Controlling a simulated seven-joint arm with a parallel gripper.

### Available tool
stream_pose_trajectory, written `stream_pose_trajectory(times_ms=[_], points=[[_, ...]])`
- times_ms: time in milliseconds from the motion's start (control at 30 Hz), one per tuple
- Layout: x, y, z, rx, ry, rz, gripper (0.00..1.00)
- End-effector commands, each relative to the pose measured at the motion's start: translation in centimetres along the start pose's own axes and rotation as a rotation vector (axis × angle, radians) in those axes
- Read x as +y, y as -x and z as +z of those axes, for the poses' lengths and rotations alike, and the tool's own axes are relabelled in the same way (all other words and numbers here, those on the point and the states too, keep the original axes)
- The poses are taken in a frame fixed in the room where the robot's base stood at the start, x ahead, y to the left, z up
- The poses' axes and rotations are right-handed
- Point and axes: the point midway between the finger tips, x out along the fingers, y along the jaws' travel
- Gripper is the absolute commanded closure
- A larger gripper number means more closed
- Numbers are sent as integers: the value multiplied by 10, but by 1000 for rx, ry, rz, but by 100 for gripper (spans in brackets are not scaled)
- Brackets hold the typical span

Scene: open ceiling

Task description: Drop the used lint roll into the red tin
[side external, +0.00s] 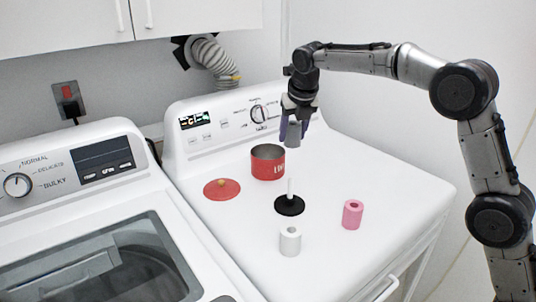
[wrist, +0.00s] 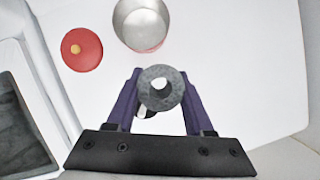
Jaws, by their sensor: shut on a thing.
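The used lint roll is a grey hollow cylinder (wrist: 162,88), held upright between the purple fingers of my gripper (wrist: 160,100). In the side view the grey roll (side external: 293,133) hangs above the dryer top, to the right of and higher than the red tin. My gripper (side external: 292,128) is shut on it. The red tin (side external: 268,162) stands open on the dryer top, with lettering on its side. In the wrist view the tin (wrist: 143,22) is ahead of the roll, and its silver inside looks empty. Its red lid (side external: 221,190) lies flat to its left, with a yellowish knob.
A black stand with a white post (side external: 289,204) is in front of the tin. A white roll (side external: 290,241) and a pink roll (side external: 352,214) stand nearer the front. The control panel (side external: 232,118) rises behind; a washer (side external: 85,220) is at left.

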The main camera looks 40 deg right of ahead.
Motion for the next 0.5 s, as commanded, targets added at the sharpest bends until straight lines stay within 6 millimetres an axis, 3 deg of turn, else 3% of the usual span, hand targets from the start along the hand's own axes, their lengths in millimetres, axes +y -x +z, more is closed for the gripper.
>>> stream_pose_trajectory(times_ms=[300, 500], points=[[21, -45, 40, 0, -3, 0, 100], [31, -86, 51, 1, -2, -1, 100]])
